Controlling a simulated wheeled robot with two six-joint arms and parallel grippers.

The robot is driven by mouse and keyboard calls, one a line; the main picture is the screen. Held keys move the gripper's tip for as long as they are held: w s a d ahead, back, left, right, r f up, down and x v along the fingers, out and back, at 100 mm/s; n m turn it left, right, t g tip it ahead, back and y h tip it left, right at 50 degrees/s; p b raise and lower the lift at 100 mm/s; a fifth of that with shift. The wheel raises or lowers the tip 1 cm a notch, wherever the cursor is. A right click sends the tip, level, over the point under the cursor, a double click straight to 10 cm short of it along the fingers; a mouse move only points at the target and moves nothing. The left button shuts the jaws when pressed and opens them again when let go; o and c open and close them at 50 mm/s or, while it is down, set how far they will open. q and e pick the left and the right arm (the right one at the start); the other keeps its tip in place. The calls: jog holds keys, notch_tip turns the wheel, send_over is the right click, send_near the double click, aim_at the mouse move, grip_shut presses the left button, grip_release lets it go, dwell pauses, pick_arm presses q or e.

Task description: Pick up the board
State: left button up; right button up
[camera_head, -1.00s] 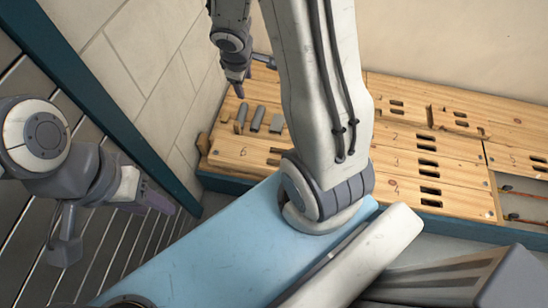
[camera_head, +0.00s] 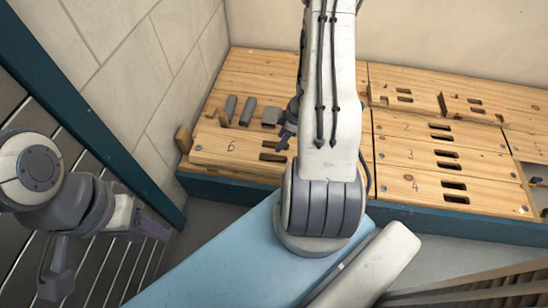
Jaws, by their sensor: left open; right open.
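Several pale wooden boards with dark slots lie on the long platform along the back wall. The board marked 6 (camera_head: 215,150) is at the left end, and boards marked 2 (camera_head: 395,128), 3 (camera_head: 400,156) and 4 (camera_head: 405,184) lie one below another to the right of my arm. Which board the task means is not clear. My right gripper (camera_head: 285,137) is open and empty above the left part of the platform, beside board 6's slots, partly hidden by its own arm. My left gripper (camera_head: 150,229) is open and empty at the left, away from the boards.
Several grey blocks (camera_head: 248,110) stand behind board 6. A small wooden block (camera_head: 184,139) is at the platform's left end. A slotted board (camera_head: 470,105) sits raised at the back right. A dark teal edge (camera_head: 230,190) runs along the platform front. A tiled wall (camera_head: 150,60) is on the left.

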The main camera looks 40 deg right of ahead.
aim_at(274, 153)
jog(key=shift+x, duration=0.85)
jog(key=b+x, duration=0.4)
jog(key=b, duration=0.1)
jog(key=shift+s, duration=0.25)
jog(key=shift+w+a+f+b, duration=0.15)
jog(key=shift+f+b, duration=0.3)
jog(key=shift+f, duration=0.05)
pick_arm(q)
notch_tip(274, 153, down, 7)
jog(key=shift+r, duration=0.15)
pick_arm(e)
jog(key=shift+r, duration=0.1)
grip_shut()
